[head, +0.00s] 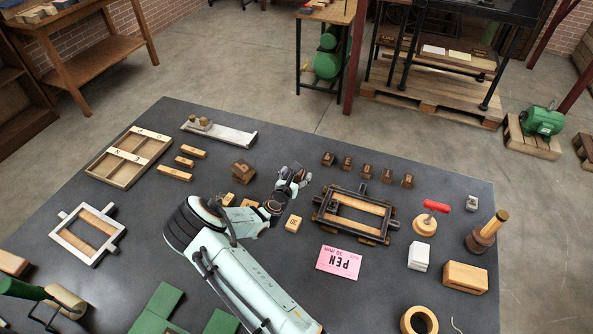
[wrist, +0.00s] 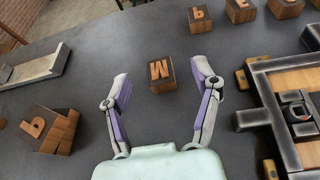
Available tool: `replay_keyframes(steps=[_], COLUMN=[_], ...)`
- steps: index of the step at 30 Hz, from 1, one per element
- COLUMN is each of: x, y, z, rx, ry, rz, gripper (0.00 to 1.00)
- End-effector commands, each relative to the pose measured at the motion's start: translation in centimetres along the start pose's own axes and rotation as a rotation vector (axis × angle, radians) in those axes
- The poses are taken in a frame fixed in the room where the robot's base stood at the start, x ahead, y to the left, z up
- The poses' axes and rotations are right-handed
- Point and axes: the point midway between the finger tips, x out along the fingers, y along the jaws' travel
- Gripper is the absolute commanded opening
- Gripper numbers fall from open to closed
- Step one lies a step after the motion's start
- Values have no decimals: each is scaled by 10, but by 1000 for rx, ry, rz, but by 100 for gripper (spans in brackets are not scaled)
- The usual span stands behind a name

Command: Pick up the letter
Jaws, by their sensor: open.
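A small brown wooden letter block marked M or W (wrist: 161,76) stands on the dark table top in the wrist view. It is centred a little ahead of the space between my fingertips. My gripper (wrist: 160,85) is open and empty, one finger to each side, with no visible contact. In the head view my gripper (head: 296,180) hovers over the middle of the table, left of a row of small letter blocks (head: 367,171). I cannot tell in the head view which block lies between the fingers. More letter blocks (wrist: 240,11) line the top of the wrist view.
A larger letter block (head: 242,168) stands left of my gripper, also seen in the wrist view (wrist: 52,131). A dark frame (head: 356,231) lies close on the right. A pink card (head: 339,262) lies nearer. Bare table surrounds the letter block.

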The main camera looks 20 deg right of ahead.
Motion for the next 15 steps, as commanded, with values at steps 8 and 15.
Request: replay_keyframes(steps=[8, 15], x=[25, 57], y=[5, 6], z=[-13, -14], rx=[-28, -26], ry=[11, 13], rz=[11, 11], gripper=[63, 63])
